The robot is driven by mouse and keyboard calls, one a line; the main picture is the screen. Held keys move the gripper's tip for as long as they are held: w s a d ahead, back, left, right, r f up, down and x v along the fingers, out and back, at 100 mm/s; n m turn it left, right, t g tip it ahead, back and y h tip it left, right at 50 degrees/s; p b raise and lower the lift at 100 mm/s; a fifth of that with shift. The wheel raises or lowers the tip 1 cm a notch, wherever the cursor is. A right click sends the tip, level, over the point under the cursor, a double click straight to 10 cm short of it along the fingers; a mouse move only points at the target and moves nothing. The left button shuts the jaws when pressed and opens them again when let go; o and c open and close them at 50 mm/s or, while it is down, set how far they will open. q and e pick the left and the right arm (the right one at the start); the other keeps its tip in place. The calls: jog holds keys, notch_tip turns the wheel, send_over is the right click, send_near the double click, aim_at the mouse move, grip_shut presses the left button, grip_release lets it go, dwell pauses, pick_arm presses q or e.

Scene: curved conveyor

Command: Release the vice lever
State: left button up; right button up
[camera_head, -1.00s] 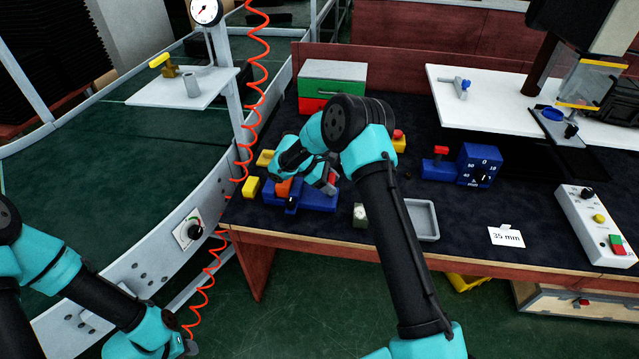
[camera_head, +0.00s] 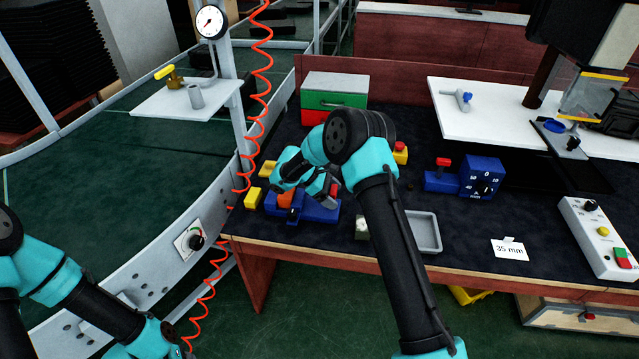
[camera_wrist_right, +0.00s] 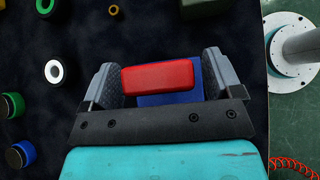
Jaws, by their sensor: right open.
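A blue vice (camera_head: 318,210) with an orange part (camera_head: 286,199) sits near the bench's left front edge. Its red lever (camera_head: 334,190) shows just by my right gripper (camera_head: 325,193), which is over the vice and partly hides it. In the right wrist view the red lever (camera_wrist_right: 158,76) lies between the two grey fingers of the right gripper (camera_wrist_right: 158,82), with a blue part behind it. The right gripper is open around the lever, and a gap shows at the right finger. My left arm is at the lower left, its gripper out of view.
Yellow blocks (camera_head: 253,197) lie left of the vice. A grey tray (camera_head: 424,231) and a blue box with a dial (camera_head: 481,178) are to the right. A green and red box (camera_head: 334,95) stands behind. The conveyor wall (camera_head: 150,262) borders the bench's left side.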

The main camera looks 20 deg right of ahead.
jog(key=v, duration=1.7)
jog(key=shift+a, duration=0.1)
